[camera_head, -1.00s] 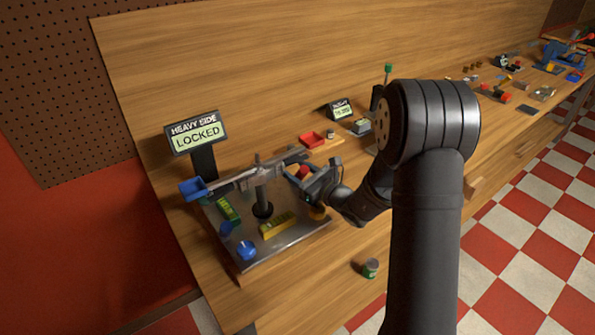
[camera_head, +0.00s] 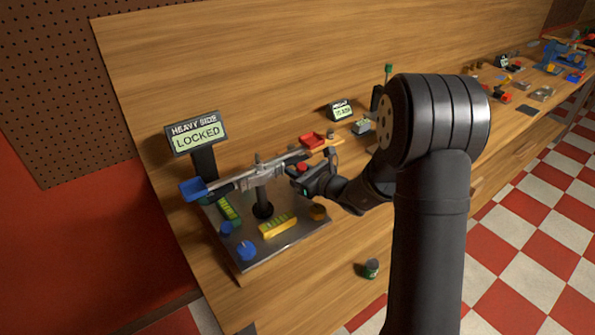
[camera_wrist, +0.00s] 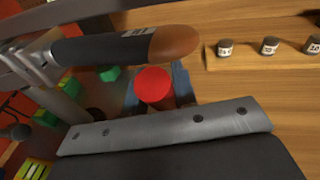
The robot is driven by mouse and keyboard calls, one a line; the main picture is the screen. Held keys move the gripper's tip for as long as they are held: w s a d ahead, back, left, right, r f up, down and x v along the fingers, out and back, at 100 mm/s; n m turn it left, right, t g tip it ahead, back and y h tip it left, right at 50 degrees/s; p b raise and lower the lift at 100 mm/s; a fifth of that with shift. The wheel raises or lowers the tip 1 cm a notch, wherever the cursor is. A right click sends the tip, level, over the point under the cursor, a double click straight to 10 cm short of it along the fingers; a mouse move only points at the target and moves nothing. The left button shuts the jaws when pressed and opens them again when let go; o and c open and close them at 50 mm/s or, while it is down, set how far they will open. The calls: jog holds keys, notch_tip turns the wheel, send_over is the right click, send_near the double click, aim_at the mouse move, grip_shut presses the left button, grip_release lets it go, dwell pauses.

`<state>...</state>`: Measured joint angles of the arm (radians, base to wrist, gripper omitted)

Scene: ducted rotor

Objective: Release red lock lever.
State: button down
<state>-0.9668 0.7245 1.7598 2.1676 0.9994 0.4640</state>
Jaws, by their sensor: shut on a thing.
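A red round knob, which I take to be the top of the red lock lever (camera_head: 302,168), shows at the right of the balance-like rig in the head view. The same red top (camera_wrist: 153,85) sits between my two blue-grey fingers in the wrist view. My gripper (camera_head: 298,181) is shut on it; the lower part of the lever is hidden. The beam (camera_head: 262,172) crosses above the metal base plate, with a blue tray at its left end and a red tray at its right end. A sign (camera_head: 197,133) reads "HEAVY SIDE LOCKED".
A dark bar with a brown rounded end (camera_wrist: 172,43) lies close beside the red top in the wrist view. Yellow (camera_head: 278,226) and green blocks and blue knobs are on the base plate. A small can (camera_head: 371,268) stands near the front edge. Small weights stand on a wooden strip.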

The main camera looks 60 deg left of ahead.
jog(key=shift+a+h, duration=0.35)
jog(key=shift+h, duration=0.4)
jog(key=shift+a+h, duration=0.35)
jog(key=shift+h, duration=0.4)
jog(key=c, duration=1.2)
grip_release()
jog(key=shift+o, duration=0.2)
jog(key=v, duration=1.7)
jog(key=shift+s+d, duration=0.2)
jog(key=shift+c, duration=0.5)
